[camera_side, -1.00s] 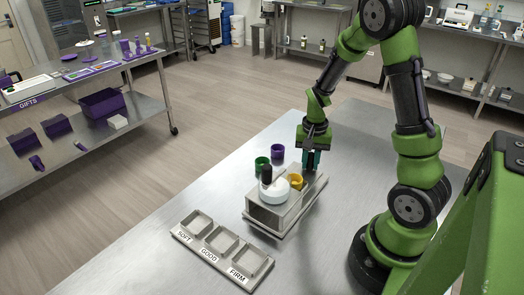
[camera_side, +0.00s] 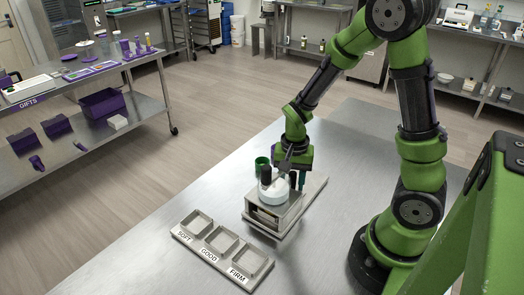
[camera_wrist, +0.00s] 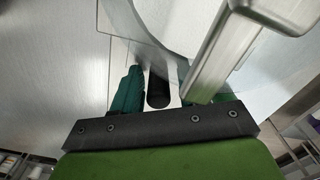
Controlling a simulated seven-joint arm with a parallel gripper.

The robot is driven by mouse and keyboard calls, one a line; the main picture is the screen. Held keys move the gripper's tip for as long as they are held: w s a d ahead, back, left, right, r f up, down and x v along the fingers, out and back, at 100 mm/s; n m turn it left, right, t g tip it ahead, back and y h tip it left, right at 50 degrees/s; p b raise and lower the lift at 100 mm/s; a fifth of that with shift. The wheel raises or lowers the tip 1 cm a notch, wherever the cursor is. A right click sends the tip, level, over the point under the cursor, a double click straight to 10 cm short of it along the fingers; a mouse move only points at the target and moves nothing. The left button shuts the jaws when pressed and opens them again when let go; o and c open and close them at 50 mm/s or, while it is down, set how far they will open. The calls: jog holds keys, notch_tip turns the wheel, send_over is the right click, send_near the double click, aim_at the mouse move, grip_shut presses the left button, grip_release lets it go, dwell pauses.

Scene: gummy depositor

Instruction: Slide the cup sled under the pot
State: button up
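The white round pot (camera_side: 273,194) with a black upright part sits on a metal stand at the table's middle, in the side view. My gripper (camera_side: 297,181) is pointed down just behind and right of the pot, low over the long metal base (camera_side: 311,192). Its teal fingers are apart in the wrist view (camera_wrist: 160,88), with a pale strip and dark slot seen between them; I see nothing clearly held. I cannot make out the cup sled separately. The yellow cup is hidden.
A metal tray (camera_side: 221,243) with compartments marked SOFT, GOOD and FIRM lies in front of the stand. In the wrist view a thick metal bar (camera_wrist: 226,52) is close beside the right finger. The table is clear at the left and back right.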

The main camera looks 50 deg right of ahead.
aim_at(293, 173)
jog(key=shift+o, duration=0.3)
jog(key=shift+d, duration=0.1)
notch_tip(293, 173, up, 17)
dwell(0.4)
jog(key=shift+f, duration=0.1)
